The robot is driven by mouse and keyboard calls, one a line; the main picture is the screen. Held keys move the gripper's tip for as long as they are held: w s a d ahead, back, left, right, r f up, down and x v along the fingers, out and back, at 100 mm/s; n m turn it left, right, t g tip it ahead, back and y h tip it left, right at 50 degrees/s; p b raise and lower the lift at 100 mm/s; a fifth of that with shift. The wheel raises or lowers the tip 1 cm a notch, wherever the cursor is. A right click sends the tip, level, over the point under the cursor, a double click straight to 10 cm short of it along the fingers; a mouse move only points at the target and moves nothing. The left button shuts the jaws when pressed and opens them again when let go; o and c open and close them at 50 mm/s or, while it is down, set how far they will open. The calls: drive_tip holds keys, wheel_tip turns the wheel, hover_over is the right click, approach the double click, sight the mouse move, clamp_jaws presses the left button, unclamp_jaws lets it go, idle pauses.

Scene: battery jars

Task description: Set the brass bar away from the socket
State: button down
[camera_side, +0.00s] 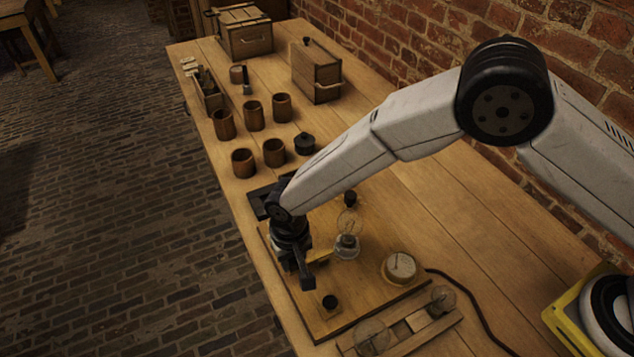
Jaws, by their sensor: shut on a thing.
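My gripper (304,272) is low over the wooden board (325,322), pointing down, with its jaws shut. A small yellow brass bar (321,257) shows at the gripper's right side, partly hidden by the jaws, and appears held by them. The bar's right end points toward the socket (346,250), which carries a clear glass bulb (349,222). In this view the bar's end is close to the socket's base; I cannot tell whether they touch.
A slotted wooden rack (416,325) holds glass bulbs at the front. Several brown jars (243,163) and a wooden box (316,75) stand farther back.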

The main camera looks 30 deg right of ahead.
drive_tip(key=shift+a, duration=0.25)
drive_tip(key=c, duration=0.6)
unclamp_jaws()
drive_tip(key=shift+o, duration=1)
drive_tip(key=shift+r, duration=3.95)
